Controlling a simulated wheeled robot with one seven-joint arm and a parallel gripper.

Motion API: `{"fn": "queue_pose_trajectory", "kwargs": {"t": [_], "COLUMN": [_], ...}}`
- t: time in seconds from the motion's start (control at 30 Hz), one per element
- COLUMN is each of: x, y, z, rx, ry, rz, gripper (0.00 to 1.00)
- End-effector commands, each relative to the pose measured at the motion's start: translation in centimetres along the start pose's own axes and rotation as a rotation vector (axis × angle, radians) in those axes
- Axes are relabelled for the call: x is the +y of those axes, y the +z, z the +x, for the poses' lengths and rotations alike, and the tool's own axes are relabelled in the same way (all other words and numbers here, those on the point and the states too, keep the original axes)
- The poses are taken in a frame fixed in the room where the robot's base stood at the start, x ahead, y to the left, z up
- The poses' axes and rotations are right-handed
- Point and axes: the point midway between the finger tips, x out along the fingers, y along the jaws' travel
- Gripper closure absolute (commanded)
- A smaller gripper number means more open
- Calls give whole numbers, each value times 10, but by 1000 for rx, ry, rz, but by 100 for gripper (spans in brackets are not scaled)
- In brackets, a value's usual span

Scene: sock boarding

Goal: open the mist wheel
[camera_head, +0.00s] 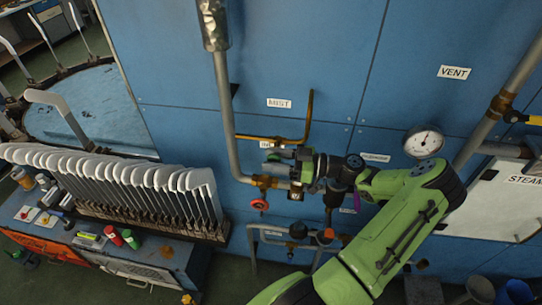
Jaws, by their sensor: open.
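The MIST label (279,103) is on the blue wall panel, above a bent brass pipe (310,112). A small red handwheel (260,205) hangs below a brass fitting on the grey pipe, under the label. No wheel in view bears the word mist itself, so I cannot tell for certain that this is it. My gripper (274,162) is open in front of the wall, pointing left, above and slightly right of the red wheel and apart from it in the picture. It and my wrist cover part of the pipework and a label behind.
A pressure gauge (424,142) and a VENT label (454,72) are to the right, with a white STEAM panel (498,205). Lower pipes carry another red knob (328,234). A rack of white sock boards (120,180) and a cluttered bench (165,262) stand at left.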

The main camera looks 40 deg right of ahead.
Motion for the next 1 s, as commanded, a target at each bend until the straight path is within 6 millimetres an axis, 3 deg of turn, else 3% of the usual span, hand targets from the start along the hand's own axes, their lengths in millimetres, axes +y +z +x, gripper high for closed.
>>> {"fn": "queue_pose_trajectory", "kwargs": {"t": [0.33,0.63,1.0], "x": [0,0,0], "y": [0,0,1], "z": [9,9,9], "rx": [0,0,-54], "ry": [0,0,0], "rz": [0,0,-1], "gripper": [56,100,100]}}
